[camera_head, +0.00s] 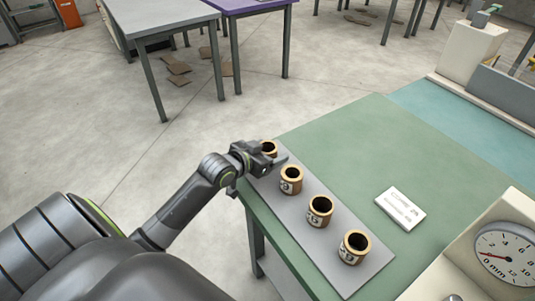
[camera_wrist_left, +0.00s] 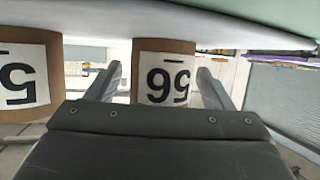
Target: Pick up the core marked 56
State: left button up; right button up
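The core marked 56 (camera_wrist_left: 163,75) is a short brown cardboard tube with a white label, upside down in the left wrist view. It appears to be the farthest core (camera_head: 269,146) in the row in the head view, partly hidden by my gripper. My left gripper (camera_head: 277,163) is at that core. In the left wrist view its fingers (camera_wrist_left: 160,72) are open, one on each side of the core, with gaps visible. I cannot tell how far the core lies between the fingertips. My right gripper is not in view.
Three other cores, (camera_head: 291,181), (camera_head: 319,211) and (camera_head: 354,247), stand nearer in a row on a grey strip (camera_head: 300,228). A white card (camera_head: 400,208) lies on the green table (camera_head: 350,145). A dial gauge (camera_head: 505,252) is at right.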

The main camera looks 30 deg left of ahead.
pick_arm(q)
jog(key=c, duration=1)
